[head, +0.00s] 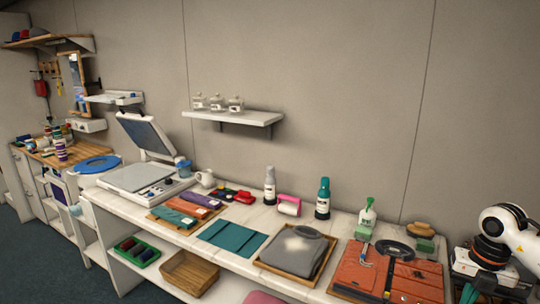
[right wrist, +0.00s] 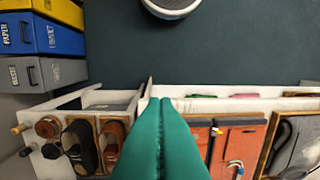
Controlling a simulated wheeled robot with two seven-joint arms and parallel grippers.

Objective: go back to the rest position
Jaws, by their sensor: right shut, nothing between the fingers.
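My right gripper (right wrist: 160,102) shows in the right wrist view as two teal fingers pressed together, shut and empty. It points out over the front edge of the white counter (right wrist: 276,104). The orange leather piece (right wrist: 235,142) lies on the counter to the right of the fingers, and no contact with it shows. In the head view a white arm link with orange and black rings (head: 505,232), which I take as mine, comes in at the right edge. My left gripper and arm are in neither view.
The counter holds a heat press (head: 140,178), folded cloths, a grey shirt (head: 296,250) on a tray, bottles and a green spray bottle (head: 367,213). A wall shelf (head: 235,117) holds jars. Shoes (right wrist: 78,140) and labelled bins (right wrist: 55,72) stand left in the wrist view. The floor (right wrist: 230,45) looks mostly clear.

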